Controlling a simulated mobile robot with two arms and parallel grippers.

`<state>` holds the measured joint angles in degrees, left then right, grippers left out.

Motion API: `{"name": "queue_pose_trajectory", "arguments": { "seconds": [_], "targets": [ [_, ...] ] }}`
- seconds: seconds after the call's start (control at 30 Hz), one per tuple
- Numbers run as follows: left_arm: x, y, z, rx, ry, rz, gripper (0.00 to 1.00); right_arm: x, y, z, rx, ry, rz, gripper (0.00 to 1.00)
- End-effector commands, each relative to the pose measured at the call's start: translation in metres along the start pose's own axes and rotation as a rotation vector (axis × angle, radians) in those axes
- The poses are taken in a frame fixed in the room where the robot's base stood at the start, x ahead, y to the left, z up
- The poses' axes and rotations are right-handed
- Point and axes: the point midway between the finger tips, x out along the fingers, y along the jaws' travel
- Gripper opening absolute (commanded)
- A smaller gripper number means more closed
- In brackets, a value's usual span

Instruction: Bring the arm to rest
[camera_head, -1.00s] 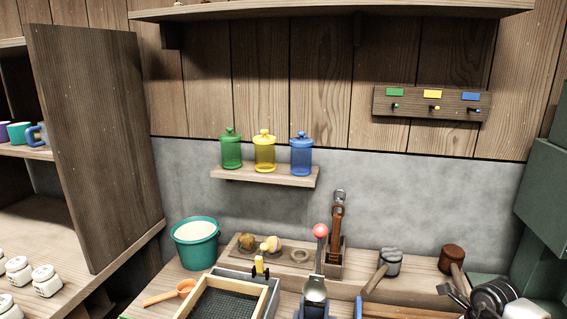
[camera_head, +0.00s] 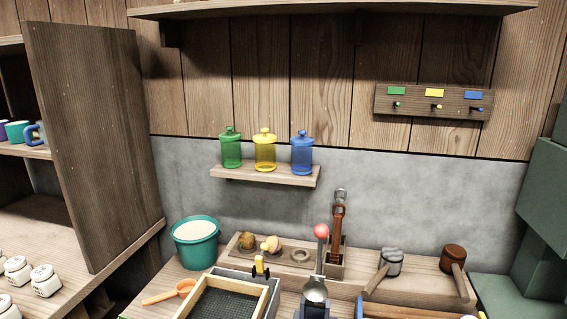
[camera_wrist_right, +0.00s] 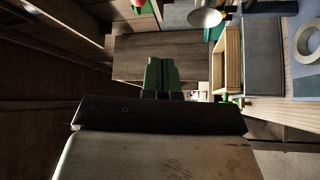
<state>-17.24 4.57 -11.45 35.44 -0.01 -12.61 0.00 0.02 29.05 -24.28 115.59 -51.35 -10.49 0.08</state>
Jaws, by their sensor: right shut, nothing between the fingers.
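My right gripper (camera_wrist_right: 162,72) shows in the right wrist view with its green fingers together and nothing between them. It points past the bench edge, apart from the things on the bench. In the head view only green-grey links of my right arm show at the right edge, and the gripper itself is out of that picture. My left gripper is in neither view.
The bench holds a teal bucket (camera_head: 195,242), an orange scoop (camera_head: 170,293), a framed sieve (camera_head: 222,300), a red-knobbed lever (camera_head: 321,232) and two mallets. Three coloured jars stand on a small shelf (camera_head: 265,174). A peg rack (camera_head: 433,102) hangs above. A tape roll (camera_wrist_right: 307,40) shows in the wrist view.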

Motion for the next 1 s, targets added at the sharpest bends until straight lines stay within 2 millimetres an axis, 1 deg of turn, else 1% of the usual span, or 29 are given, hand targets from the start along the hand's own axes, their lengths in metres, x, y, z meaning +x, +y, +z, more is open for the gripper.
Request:
{"name": "queue_pose_trajectory", "arguments": {
  "seconds": [0.03,0.07,0.1,0.17,0.2,0.23,0.3,0.4,0.5,0.6,0.83,0.87,0.9,1.0],
  "targets": [
    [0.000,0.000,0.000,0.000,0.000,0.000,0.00,-0.014,-0.003,0.009,0.136,-0.136,-0.005,0.00],
    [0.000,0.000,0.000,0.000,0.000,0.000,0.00,-0.023,-0.006,0.016,0.215,-0.221,-0.015,0.00],
    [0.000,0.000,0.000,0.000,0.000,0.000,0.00,-0.038,-0.013,0.025,0.318,-0.337,-0.038,0.00],
    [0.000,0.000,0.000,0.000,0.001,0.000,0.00,-0.063,-0.026,0.035,0.468,-0.505,-0.086,0.00],
    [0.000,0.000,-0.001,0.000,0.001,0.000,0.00,-0.080,-0.036,0.039,0.557,-0.609,-0.126,0.00],
    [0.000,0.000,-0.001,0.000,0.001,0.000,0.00,-0.093,-0.044,0.041,0.618,-0.679,-0.159,0.00],
    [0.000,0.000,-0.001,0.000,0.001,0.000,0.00,-0.122,-0.059,0.040,0.736,-0.819,-0.235,0.00],
    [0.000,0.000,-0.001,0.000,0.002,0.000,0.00,-0.157,-0.076,0.033,0.862,-0.970,-0.339,0.00],
    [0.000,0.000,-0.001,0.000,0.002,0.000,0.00,-0.186,-0.089,0.022,0.959,-1.086,-0.437,0.00],
    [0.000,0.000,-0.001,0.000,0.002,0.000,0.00,-0.212,-0.097,0.010,1.037,-1.182,-0.531,0.00],
    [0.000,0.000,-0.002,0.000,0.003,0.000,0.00,-0.266,-0.106,-0.024,1.181,-1.354,-0.744,0.00],
    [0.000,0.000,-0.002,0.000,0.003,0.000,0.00,-0.269,-0.110,-0.025,1.187,-1.366,-0.762,0.00],
    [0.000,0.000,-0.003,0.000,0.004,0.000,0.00,-0.265,-0.121,-0.021,1.180,-1.366,-0.760,0.00],
    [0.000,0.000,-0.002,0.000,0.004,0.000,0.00,-0.263,-0.143,-0.013,1.176,-1.370,-0.765,0.00]
  ]
}}
